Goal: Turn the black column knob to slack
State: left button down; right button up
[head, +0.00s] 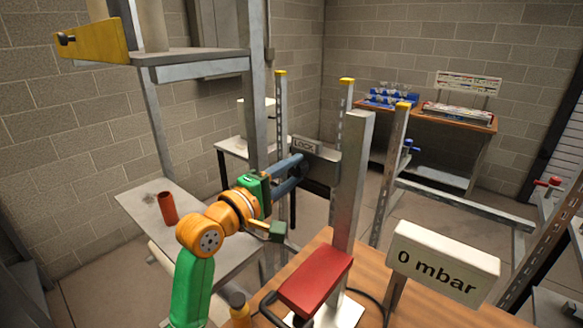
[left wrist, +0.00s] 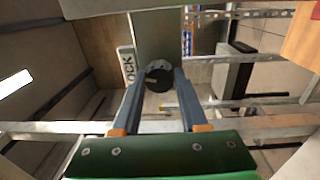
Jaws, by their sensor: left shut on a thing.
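The black column knob (left wrist: 158,77) is round, with a small light mark on its face. It is mounted on a grey steel column (left wrist: 158,35) and sits between the tips of my left gripper (left wrist: 159,80) in the left wrist view. The left gripper (head: 302,163) is shut on the knob, its two blue-grey fingers on either side. In the head view the fingers and plate hide the knob. My right gripper is not in view.
A red pad (head: 316,279) and a "0 mbar" display (head: 442,262) are on the wooden table (head: 405,312) in front. A red cylinder (head: 168,208) stands on a grey bench (head: 135,203) at left. Steel posts with yellow caps (head: 347,81) surround the column.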

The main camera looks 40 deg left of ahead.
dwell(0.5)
pick_arm(q)
jog(key=shift+c, duration=2.2)
grip_release()
jog(key=shift+s+f, duration=0.15)
jog(key=shift+s, duration=0.15)
jog(key=s+b, duration=0.2)
jog(key=s, duration=0.4)
jog(key=shift+s+a+b, duration=0.2)
jog(key=shift+b, duration=0.1)
